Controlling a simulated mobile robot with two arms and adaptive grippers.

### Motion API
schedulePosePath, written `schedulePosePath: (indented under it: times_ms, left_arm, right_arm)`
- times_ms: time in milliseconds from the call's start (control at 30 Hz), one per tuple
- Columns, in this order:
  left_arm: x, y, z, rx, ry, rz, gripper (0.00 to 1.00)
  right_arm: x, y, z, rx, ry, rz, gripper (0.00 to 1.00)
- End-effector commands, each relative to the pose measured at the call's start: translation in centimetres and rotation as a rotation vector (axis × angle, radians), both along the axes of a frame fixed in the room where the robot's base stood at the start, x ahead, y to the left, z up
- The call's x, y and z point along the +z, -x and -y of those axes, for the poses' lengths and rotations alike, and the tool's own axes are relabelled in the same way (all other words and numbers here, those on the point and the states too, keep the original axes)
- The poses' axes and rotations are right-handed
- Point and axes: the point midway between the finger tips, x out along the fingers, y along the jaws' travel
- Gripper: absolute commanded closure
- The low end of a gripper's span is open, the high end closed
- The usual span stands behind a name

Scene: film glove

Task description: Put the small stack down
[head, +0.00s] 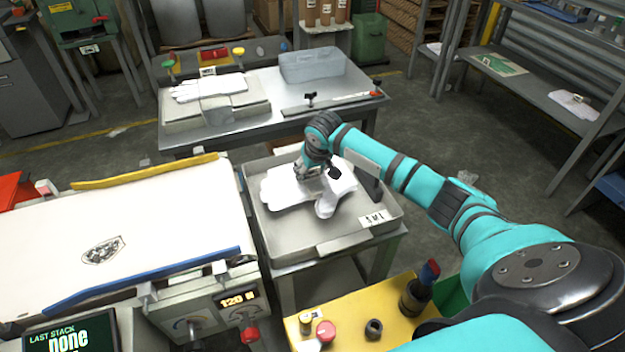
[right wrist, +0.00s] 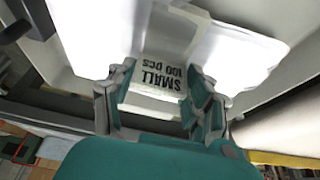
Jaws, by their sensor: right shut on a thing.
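My right gripper (head: 318,172) is over the grey metal tray (head: 335,247) in the middle of the head view. It is shut on a white glove stack (head: 287,192). I cannot tell whether the stack touches the tray floor. The gripper hides its middle. My left gripper is not in view.
A "S M L" label (head: 373,218) is on the tray's front right. A white-topped press (head: 150,215) stands left, its screen (head: 68,337) reading "LAST STACK none". Behind, a steel table (head: 300,115) holds another banded glove stack (head: 208,88) and a clear bin (head: 322,66).

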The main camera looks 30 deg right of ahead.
Motion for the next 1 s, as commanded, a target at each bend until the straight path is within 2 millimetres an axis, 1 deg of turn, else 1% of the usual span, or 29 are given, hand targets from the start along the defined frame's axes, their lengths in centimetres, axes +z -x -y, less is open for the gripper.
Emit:
schedulePosePath:
  times_ms: [100, 233, 600, 633, 767, 800, 1000]
  left_arm:
    - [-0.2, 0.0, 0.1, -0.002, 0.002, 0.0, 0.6]
    - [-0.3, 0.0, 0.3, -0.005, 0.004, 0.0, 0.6]
    - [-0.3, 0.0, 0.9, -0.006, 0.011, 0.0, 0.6]
    - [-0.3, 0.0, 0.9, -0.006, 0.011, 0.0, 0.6]
    - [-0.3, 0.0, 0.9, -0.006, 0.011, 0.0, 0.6]
    - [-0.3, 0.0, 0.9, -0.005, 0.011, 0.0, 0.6]
    - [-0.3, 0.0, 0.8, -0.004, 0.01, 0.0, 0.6]
  right_arm:
    - [-1.7, 0.1, 0.0, 0.0, 0.0, -0.003, 0.82]
    - [-3.3, 0.1, 0.0, 0.001, 0.001, -0.002, 0.82]
    - [-3.7, 0.0, 0.0, 0.001, 0.0, 0.0, 0.82]
    - [-3.7, 0.0, 0.0, 0.001, 0.0, 0.0, 0.44]
    - [-3.7, 0.0, 0.0, 0.001, 0.0, -0.001, 0.27]
    - [-3.7, 0.0, 0.0, 0.001, 0.0, -0.001, 0.25]
    - [-3.6, 0.0, 0.0, 0.001, 0.0, 0.0, 0.25]
